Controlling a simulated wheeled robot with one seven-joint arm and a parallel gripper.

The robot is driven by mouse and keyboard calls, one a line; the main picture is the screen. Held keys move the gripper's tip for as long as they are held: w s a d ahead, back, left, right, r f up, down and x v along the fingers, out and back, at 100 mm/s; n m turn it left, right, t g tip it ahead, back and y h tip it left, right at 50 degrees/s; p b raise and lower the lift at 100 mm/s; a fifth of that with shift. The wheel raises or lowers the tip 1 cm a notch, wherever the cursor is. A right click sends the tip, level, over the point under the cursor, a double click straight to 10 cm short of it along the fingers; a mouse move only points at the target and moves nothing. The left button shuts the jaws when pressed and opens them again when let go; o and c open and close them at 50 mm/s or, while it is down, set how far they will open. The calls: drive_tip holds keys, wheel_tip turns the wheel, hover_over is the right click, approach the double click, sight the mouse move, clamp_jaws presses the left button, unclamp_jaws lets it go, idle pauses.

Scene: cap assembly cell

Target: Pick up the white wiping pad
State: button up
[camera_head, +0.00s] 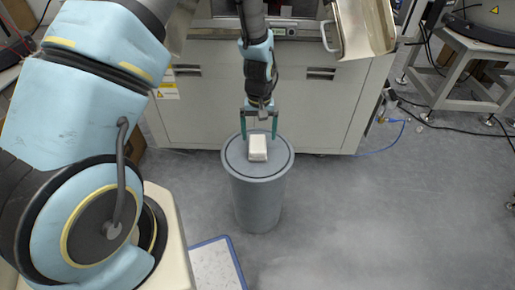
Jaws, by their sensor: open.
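The white wiping pad (258,147) lies on the flat round lid of a grey bin (258,205). It looks like a small pale block near the middle of the lid. My gripper (259,136) points down at the pad's far side, with its two green fingers spread apart, one to the left and one to the right of the pad. The fingers look empty. I cannot tell from this one view how high the fingertips are above the lid.
A large grey machine cabinet (210,110) stands behind the bin. A blue-edged white panel (214,268) is on the floor at lower left. A metal stand (455,80) and cables are at upper right. The floor to the right is mostly clear.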

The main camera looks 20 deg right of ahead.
sight(257, 142)
drive_tip(key=f, duration=0.5)
drive_tip(key=shift+w+a+f, duration=0.15)
drive_tip(key=shift+a, duration=0.05)
drive_tip(key=c, duration=1.3)
wheel_tip(257, 142, up, 10)
drive_tip(key=shift+r, duration=0.1)
